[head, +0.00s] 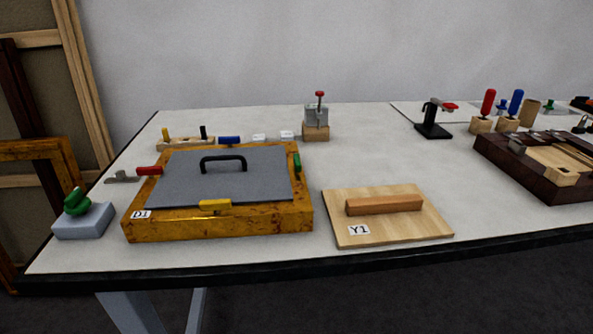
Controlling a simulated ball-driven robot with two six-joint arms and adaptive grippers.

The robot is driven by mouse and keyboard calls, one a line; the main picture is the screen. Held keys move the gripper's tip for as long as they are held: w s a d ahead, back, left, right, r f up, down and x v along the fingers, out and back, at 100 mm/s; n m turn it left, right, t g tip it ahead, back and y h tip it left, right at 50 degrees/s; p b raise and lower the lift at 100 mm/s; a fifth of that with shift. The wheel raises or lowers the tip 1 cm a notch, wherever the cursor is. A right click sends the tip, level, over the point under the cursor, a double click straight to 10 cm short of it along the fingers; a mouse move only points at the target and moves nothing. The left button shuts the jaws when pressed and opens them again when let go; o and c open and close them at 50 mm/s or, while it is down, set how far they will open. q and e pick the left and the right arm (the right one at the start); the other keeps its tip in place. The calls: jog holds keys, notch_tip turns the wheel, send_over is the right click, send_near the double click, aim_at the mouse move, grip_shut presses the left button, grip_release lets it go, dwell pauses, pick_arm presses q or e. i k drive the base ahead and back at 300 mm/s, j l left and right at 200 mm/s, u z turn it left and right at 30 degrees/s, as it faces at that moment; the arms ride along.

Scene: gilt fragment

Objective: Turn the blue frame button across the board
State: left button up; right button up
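The blue frame button (229,140) is at the middle of the back rail of the gilt frame (265,220) labelled D1. It appears to lie lengthwise along that rail; its exact overlap with the board is too small to tell. The grey board (180,182) with a black arched handle (223,160) lies inside the frame. A yellow button (215,204) is on the front rail, a green one (297,162) lies along the right rail, and a red one (149,170) sits sideways at the left rail. Neither of my grippers is in view.
A grey block with a green knob (83,222) stands left of the frame. A wooden peg rack (186,144) and a red-topped device (316,130) stand behind. A Y1 board (350,234) with a wooden bar, a black stand (433,130) and a dark tray (530,176) are right.

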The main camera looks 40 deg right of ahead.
aim_at(233, 139)
jog(key=l+z, duration=0.15)
jog(key=z, duration=0.15)
jog(key=l+z, duration=0.15)
jog(key=z, duration=0.15)
jog(key=j+z, duration=0.15)
jog(key=k+j+z, duration=0.15)
jog(key=j, duration=0.2)
jog(key=i+l+u, duration=0.15)
jog(key=l+u, duration=0.15)
jog(key=l, duration=0.2)
